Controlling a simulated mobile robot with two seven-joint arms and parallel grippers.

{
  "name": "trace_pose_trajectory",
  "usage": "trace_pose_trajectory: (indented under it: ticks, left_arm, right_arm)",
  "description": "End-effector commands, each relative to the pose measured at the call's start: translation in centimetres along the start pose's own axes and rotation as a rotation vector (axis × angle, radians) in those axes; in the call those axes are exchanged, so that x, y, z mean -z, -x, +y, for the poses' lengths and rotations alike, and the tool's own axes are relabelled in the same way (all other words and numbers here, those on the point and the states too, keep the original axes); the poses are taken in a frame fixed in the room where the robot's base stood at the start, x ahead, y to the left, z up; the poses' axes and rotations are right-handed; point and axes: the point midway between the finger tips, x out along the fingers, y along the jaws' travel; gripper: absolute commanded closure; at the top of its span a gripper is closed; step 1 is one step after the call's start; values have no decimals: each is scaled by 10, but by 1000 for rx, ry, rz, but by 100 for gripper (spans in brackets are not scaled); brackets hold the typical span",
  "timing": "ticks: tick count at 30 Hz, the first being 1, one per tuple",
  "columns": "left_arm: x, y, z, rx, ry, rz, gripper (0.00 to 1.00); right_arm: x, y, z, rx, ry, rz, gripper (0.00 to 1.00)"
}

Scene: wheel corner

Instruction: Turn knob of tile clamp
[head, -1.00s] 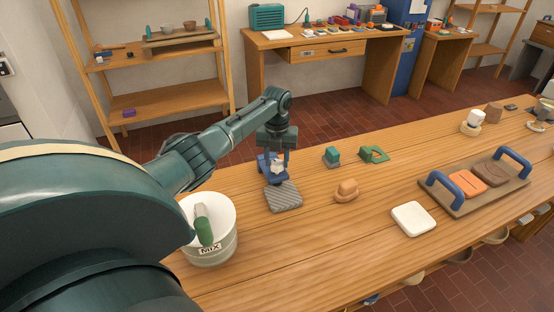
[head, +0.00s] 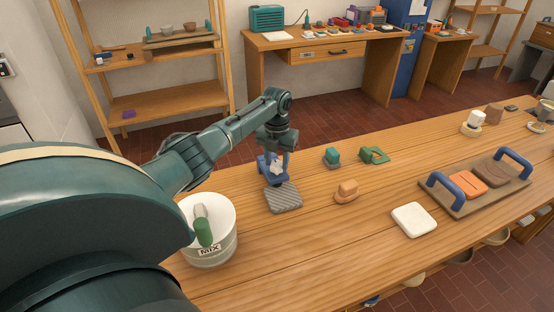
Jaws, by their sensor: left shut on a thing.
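The tile clamp (head: 265,167) is blue and stands on the bench near its back edge, at the far end of a grey ridged tile (head: 284,197). A small pale knob (head: 277,168) shows at the clamp. My left gripper (head: 278,159) points down over the clamp and is shut on the knob. Its fingers are small in this view and partly hide the knob. My right gripper is not in view.
A white MIX bucket (head: 211,252) with a green-handled tool stands left of the tile. A tan block (head: 346,191), a teal-topped block (head: 332,157) and a green piece (head: 374,155) lie to the right. A blue-handled board (head: 458,207) is farther right.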

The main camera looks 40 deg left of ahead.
Motion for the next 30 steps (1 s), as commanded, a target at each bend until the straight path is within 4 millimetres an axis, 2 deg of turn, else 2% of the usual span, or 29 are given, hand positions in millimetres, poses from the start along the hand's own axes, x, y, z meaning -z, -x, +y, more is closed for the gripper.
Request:
trace_pose_trajectory:
  ticks: [1, 9, 15, 19, 23, 30]
  left_arm:
    - [-3, 7, 2, 0, 4, -12, 61]
    - [-2, 4, 1, 0, 3, -6, 40]
    - [-1, 2, 0, 0, 2, -4, 40]
    - [-2, 8, 0, 1, 2, -6, 40]
    - [-2, 29, 1, 0, 2, -9, 40]
    - [-2, 82, 1, 1, 2, -9, 40]
  right_arm:
    - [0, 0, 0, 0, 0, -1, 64]
    - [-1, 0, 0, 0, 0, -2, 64]
    - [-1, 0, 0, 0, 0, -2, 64]
    - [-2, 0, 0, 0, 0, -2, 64]
    - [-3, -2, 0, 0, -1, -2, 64]
    - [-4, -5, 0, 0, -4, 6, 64]
